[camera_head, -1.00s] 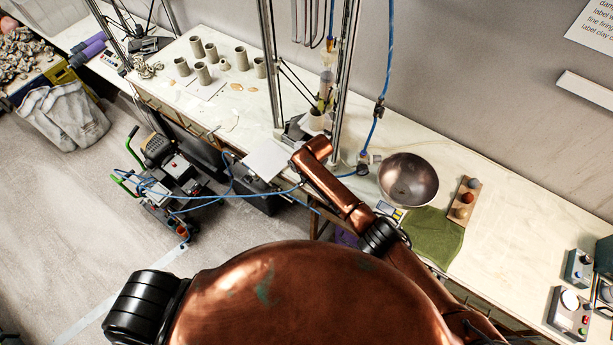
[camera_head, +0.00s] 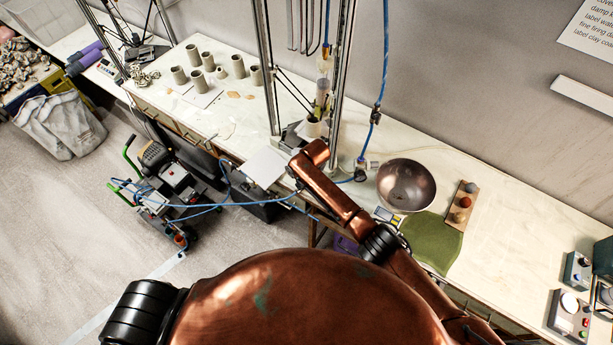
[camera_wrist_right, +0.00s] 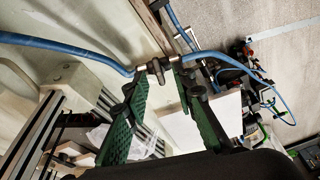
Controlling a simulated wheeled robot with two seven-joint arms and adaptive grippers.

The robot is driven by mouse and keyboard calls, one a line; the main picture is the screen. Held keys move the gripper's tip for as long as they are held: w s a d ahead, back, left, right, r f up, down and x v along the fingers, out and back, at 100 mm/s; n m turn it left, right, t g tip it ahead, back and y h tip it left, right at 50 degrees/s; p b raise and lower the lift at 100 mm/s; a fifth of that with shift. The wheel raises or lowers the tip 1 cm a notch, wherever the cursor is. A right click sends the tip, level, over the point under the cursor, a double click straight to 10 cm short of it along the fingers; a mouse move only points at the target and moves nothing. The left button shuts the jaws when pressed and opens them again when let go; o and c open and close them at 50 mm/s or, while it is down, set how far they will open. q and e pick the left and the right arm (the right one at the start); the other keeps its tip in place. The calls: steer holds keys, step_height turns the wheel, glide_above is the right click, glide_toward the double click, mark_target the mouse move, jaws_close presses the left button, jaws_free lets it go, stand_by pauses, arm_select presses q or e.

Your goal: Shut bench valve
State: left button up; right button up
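The bench valve (camera_wrist_right: 155,70) is a small metal fitting in a blue hose, seen in the right wrist view by the pale bench edge; its handle position is unclear. My right gripper (camera_wrist_right: 163,82) has two green-padded fingers spread apart, with the valve just past and between their tips. I cannot tell whether they touch it. In the head view a hose fitting (camera_head: 361,172) sits on the bench beside my copper right arm; my right gripper is hidden there. My left gripper is not in view.
A metal bowl (camera_head: 406,185), a green cloth (camera_head: 432,243) and a wooden board (camera_head: 460,208) with balls lie on the bench right of my arm. Metal posts (camera_head: 339,70) stand behind it. A wheeled cart (camera_head: 165,190) with blue hoses stands on the floor to the left.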

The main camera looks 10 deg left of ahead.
steer(key=v, duration=1.1)
steer(key=shift+f, duration=0.1)
